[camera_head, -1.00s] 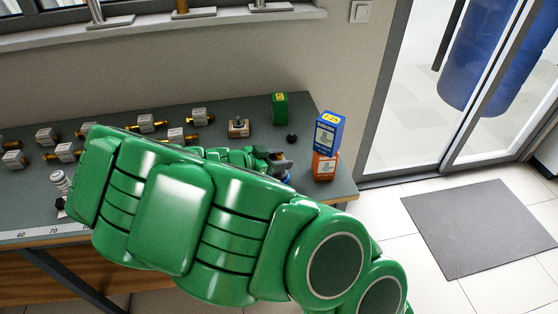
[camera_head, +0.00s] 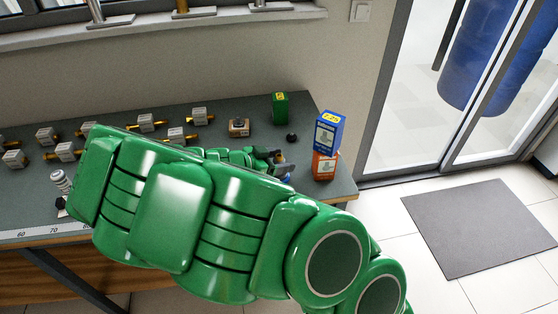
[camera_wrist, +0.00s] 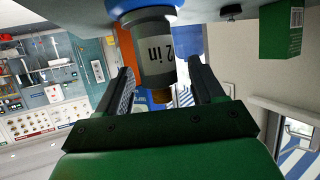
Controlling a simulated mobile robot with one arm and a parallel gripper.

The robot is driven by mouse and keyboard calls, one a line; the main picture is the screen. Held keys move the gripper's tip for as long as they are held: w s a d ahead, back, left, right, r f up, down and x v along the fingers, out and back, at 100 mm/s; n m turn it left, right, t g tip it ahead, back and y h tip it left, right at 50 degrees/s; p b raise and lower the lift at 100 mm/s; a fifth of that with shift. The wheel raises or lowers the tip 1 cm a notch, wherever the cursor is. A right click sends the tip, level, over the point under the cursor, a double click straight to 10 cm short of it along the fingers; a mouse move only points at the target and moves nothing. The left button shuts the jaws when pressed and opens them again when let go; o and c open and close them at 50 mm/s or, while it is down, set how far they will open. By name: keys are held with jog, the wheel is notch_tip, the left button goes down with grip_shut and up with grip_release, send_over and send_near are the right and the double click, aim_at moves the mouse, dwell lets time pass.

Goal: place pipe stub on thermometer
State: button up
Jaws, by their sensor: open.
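In the wrist view, my gripper (camera_wrist: 162,72) is open, with one finger on each side of a grey cylinder (camera_wrist: 154,58). The cylinder has dark print ending in "2 in", a blue end towards the bench and a brass-coloured end away from it; it may be the pipe stub. I cannot tell whether the fingers touch it. In the head view, my gripper (camera_head: 279,163) is low over the bench's right part, and my green arm hides much of what is under it. A bit of blue (camera_head: 287,180) shows beside the fingers. I cannot identify the thermometer.
A blue box (camera_head: 328,134) and an orange box (camera_head: 325,167) stand close right of my gripper. A green box (camera_head: 280,108), a black knob (camera_head: 292,138) and a brown device (camera_head: 239,128) are behind. Several brass valves (camera_head: 147,123) fill the bench's left.

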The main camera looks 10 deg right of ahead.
jog(key=v, duration=1.2)
